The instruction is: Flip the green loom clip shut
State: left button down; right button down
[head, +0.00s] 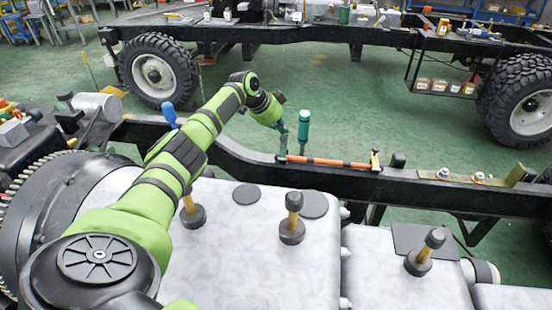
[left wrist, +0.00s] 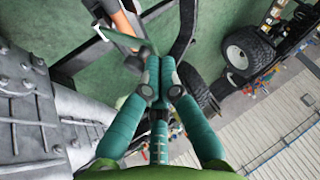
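The green loom clip (head: 282,146) stands upright at the left end of an orange loom (head: 330,162) on the black frame rail. In the left wrist view a thin green bar (left wrist: 118,38), which looks like its raised flap, crosses beside the orange loom (left wrist: 127,22). My left gripper (head: 283,129) is right at the top of the clip. In the left wrist view its teal fingers (left wrist: 158,62) are drawn together, with nothing visible between them. The tips are close to the bar's end; I cannot tell whether they touch. My right gripper is out of view.
A tan clip (head: 375,160) stands at the loom's right end. A blue-handled object (head: 170,115) is farther left. Knobs (head: 292,222) rise from the silver housing in front.

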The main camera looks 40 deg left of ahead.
pick_arm(q)
jog(key=shift+r+p, duration=0.75)
jog(key=shift+r, duration=0.1)
